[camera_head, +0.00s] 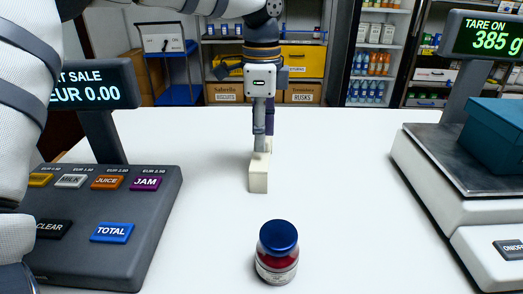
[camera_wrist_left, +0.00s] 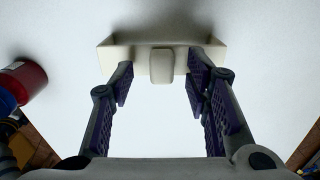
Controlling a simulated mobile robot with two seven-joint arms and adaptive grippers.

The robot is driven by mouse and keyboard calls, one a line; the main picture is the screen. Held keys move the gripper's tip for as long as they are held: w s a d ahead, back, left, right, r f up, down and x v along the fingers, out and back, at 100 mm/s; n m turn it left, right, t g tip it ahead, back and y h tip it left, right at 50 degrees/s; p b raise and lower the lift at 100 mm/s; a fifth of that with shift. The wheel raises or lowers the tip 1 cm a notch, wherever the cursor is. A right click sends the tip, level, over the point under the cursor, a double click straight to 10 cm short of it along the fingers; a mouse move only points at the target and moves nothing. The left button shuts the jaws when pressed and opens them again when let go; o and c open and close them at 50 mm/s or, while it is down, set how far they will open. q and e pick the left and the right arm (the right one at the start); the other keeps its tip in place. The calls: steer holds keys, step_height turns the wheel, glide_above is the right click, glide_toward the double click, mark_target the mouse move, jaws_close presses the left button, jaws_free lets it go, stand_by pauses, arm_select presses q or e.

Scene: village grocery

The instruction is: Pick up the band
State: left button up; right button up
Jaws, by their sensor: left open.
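A cream piece (camera_head: 258,179) lies on the white counter under my left gripper; I take it for the band, though its full shape is hard to tell. In the left wrist view the cream piece (camera_wrist_left: 130,50) is a long bar with a short block standing out from its middle. My left gripper (camera_head: 264,143) points down at it from above. In the left wrist view its purple-padded fingers are spread apart, near the two ends of the bar, with nothing held between them. Whether the fingertips touch it is unclear. My right gripper is not in view.
A jar with a blue lid (camera_head: 277,255) stands nearer on the counter. A cash register (camera_head: 100,215) is at left. A scale (camera_head: 450,175) with a teal box (camera_head: 500,135) is at right. Counter (camera_head: 345,190) between piece and scale is clear.

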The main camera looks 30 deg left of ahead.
arm_select(q)
steer(key=shift+f, duration=0.85)
steer(key=shift+w, duration=0.1)
steer(key=c, duration=0.9)
steer(key=shift+r, duration=0.1)
step_height(320, 180, up, 4)
steer(key=shift+f, duration=0.2)
steer(key=s+d+r, duration=0.8)
steer(key=d+r, duration=0.1)
steer(key=d, duration=0.2)
steer(key=r, duration=1.3)
steer(key=shift+d+r+p, duration=0.15)
steer(key=shift+d+p, duration=0.05)
steer(key=shift+p, duration=0.2)
